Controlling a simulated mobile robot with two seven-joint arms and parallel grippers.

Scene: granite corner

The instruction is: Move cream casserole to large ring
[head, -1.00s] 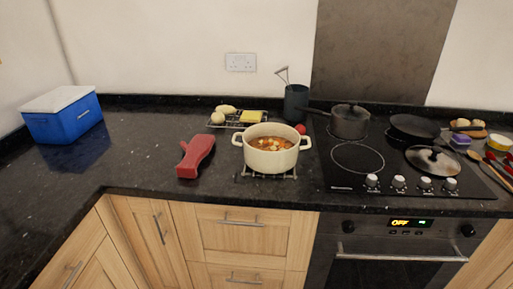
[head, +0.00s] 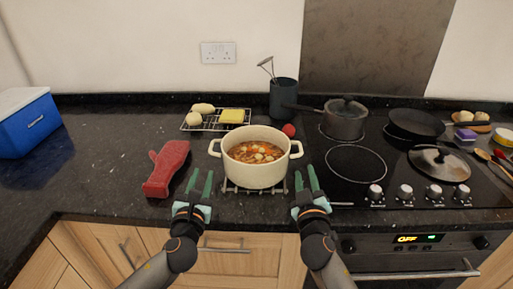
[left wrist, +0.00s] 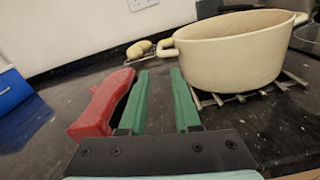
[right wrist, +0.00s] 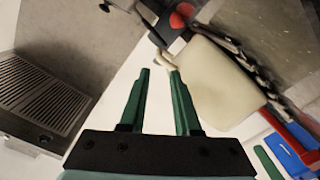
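The cream casserole (head: 257,174) holds a chunky orange stew and stands upright on a wire trivet (head: 240,189) left of the hob. It also shows in the left wrist view (left wrist: 225,62) and the right wrist view (right wrist: 218,85). The large ring (head: 355,164) is the bare cooking zone at the front left of the black hob. My left gripper (head: 201,183) is open and empty, in front and left of the casserole. My right gripper (head: 307,178) is open and empty, in front and right of it, near the right handle. Neither appears to touch the pot.
A red oven mitt (head: 166,168) lies left of the casserole. A rack (head: 207,126), utensil pot (head: 284,99) and tomato (head: 289,130) are behind.

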